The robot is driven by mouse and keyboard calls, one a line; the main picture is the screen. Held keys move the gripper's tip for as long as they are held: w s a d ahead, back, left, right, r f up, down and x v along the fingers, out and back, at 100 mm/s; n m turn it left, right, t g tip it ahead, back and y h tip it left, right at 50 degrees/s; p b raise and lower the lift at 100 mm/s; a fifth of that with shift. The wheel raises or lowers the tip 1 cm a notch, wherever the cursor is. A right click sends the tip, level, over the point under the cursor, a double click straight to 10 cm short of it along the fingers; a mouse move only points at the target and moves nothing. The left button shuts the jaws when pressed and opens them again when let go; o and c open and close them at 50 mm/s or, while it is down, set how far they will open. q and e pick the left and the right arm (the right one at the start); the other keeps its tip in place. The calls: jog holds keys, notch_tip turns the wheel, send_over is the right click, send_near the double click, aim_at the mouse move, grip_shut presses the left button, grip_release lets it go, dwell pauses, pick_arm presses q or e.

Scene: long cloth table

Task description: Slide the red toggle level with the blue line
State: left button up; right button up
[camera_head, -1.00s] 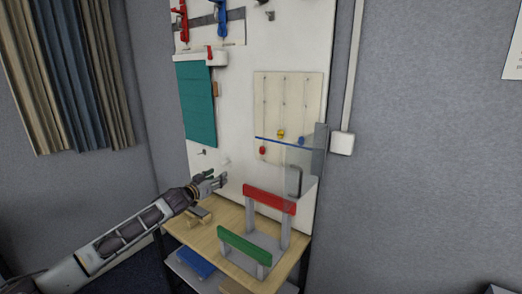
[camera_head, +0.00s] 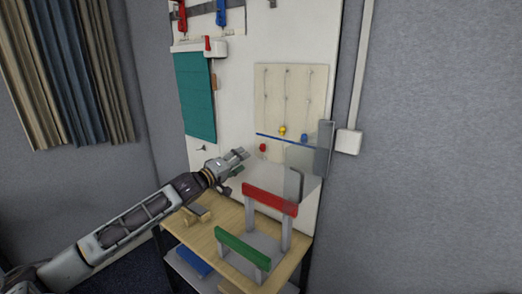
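The cream toggle panel (camera_head: 300,98) is on the white board, with several vertical slots. The red toggle (camera_head: 263,147) sits low in the left slot, just below the blue line (camera_head: 282,140). The yellow toggle (camera_head: 282,130) is in the middle slot and the blue toggle (camera_head: 304,138) in the right one. My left gripper (camera_head: 243,160) is to the left of the red toggle, a short gap away in the picture. Its fingers look parted, with nothing seen between them. My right gripper is out of view.
A clear pane (camera_head: 304,158) stands by the panel's lower right. Below, a wooden shelf (camera_head: 206,238) carries a red bar (camera_head: 269,198) and a green bar (camera_head: 243,247) on grey posts. A teal sheet (camera_head: 195,97) hangs at the left.

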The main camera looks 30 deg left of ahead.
pick_arm(q)
jog(key=n, duration=0.5)
jog(key=shift+f, duration=0.1)
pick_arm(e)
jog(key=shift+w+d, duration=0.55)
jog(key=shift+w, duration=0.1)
